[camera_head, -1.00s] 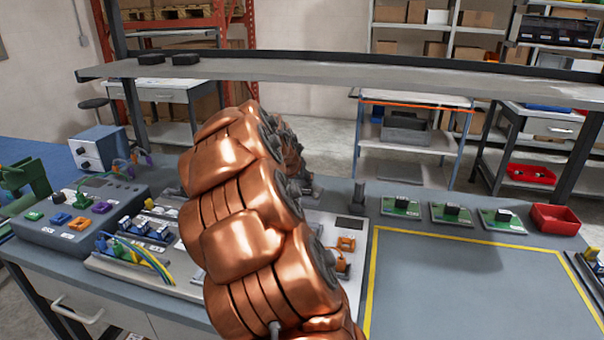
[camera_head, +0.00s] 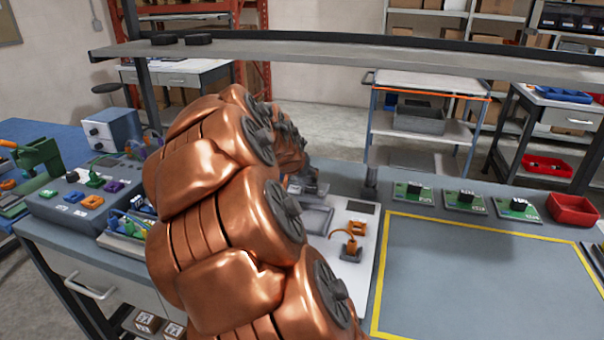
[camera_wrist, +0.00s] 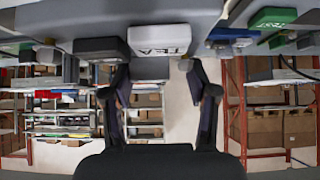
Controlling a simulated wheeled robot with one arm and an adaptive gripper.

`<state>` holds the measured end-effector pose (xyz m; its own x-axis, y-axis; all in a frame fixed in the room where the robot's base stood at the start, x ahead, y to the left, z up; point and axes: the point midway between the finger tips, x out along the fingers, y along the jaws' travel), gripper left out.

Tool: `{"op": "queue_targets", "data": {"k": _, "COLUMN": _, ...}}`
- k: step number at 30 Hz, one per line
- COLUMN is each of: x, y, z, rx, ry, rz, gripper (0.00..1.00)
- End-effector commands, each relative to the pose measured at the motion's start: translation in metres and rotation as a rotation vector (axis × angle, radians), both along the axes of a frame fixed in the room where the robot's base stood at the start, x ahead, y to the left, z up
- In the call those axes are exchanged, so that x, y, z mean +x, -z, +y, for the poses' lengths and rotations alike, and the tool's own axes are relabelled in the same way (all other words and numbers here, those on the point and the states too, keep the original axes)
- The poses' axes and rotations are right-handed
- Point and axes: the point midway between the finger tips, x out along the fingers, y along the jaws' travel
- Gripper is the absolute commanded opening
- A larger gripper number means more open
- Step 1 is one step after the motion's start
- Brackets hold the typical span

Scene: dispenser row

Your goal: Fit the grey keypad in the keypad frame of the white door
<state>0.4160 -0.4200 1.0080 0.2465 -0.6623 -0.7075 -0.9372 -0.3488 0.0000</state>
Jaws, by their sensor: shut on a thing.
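My gripper (camera_wrist: 155,68) shows in the wrist view as two dark fingers, one on each side of a pale grey block, and it is shut on that block. I cannot tell for sure whether the block is the grey keypad. A white box with a dark printed label (camera_wrist: 158,40) is just above the fingertips in that picture. In the head view my copper arm hides most of the work area. A white panel (camera_head: 342,268) lies on the bench, with a grey rectangular part (camera_head: 316,219) on it. I cannot make out a keypad frame for certain.
Orange parts (camera_head: 350,245) stand on the panel. A grey console with coloured parts (camera_head: 88,198) is at left. Several green boards (camera_head: 464,203) and a red bin (camera_head: 573,211) line the bench's back right. The yellow-bordered area (camera_head: 470,280) is clear. A shelf (camera_head: 330,62) spans above.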

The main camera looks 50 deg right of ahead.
Motion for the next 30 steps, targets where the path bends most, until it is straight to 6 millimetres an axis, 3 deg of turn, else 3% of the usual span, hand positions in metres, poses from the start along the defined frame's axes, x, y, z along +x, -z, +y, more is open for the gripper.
{"op": "queue_targets", "data": {"k": 30, "x": 0.001, "y": -0.014, "z": 0.0, "rx": -0.002, "ry": -0.001, "rz": -0.001, "gripper": 0.19}}
